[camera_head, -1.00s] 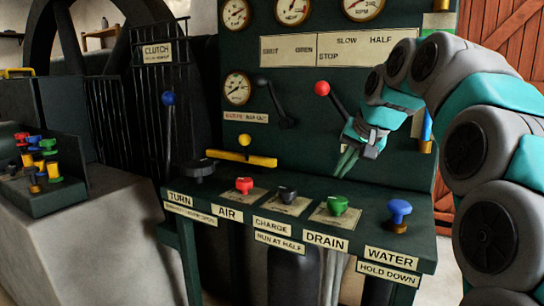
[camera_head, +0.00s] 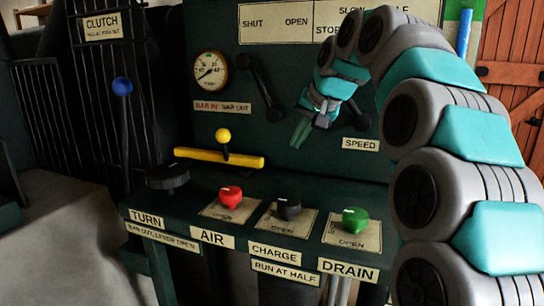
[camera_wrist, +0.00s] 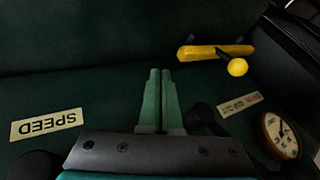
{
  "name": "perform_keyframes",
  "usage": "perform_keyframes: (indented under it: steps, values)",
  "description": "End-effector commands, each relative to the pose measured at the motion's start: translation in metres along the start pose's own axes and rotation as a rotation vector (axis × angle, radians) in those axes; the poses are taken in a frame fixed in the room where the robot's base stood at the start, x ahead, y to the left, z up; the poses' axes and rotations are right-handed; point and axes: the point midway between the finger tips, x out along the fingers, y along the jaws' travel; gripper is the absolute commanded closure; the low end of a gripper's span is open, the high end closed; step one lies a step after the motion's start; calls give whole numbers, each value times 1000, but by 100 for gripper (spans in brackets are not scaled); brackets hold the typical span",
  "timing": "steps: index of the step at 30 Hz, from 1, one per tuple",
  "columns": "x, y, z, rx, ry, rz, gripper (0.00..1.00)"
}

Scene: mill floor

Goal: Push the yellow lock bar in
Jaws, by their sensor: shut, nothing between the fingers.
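The yellow lock bar (camera_head: 190,155) lies across the panel just above the back of the desk, with a yellow ball knob (camera_head: 222,135) on a short dark stem. In the wrist view the bar (camera_wrist: 205,52) and its knob (camera_wrist: 237,67) show at the upper right, apart from my fingers. My gripper (camera_head: 299,134) is shut and empty, in front of the panel to the right of the bar and a little higher. Its two green fingers (camera_wrist: 160,98) lie together in the wrist view. The label by the gauge reads BAR IN, BAR OUT (camera_head: 222,107).
A black lever (camera_head: 262,88) stands on the panel between the gauge (camera_head: 210,72) and my gripper. Red (camera_head: 230,196), black (camera_head: 289,208) and green (camera_head: 355,219) knobs stand on the desk below. A black handwheel (camera_head: 168,177) is left of them. A blue-knobbed clutch lever (camera_head: 122,87) is farther left.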

Motion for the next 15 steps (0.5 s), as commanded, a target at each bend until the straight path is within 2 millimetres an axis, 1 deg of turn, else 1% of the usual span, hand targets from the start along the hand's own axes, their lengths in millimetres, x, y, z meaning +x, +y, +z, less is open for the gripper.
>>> perform_keyframes:
  steps: [5, 15]
  values:
    - [16, 0, 1, 0, -3, 1, 100]
    - [82, 0, 2, 0, -7, 3, 100]
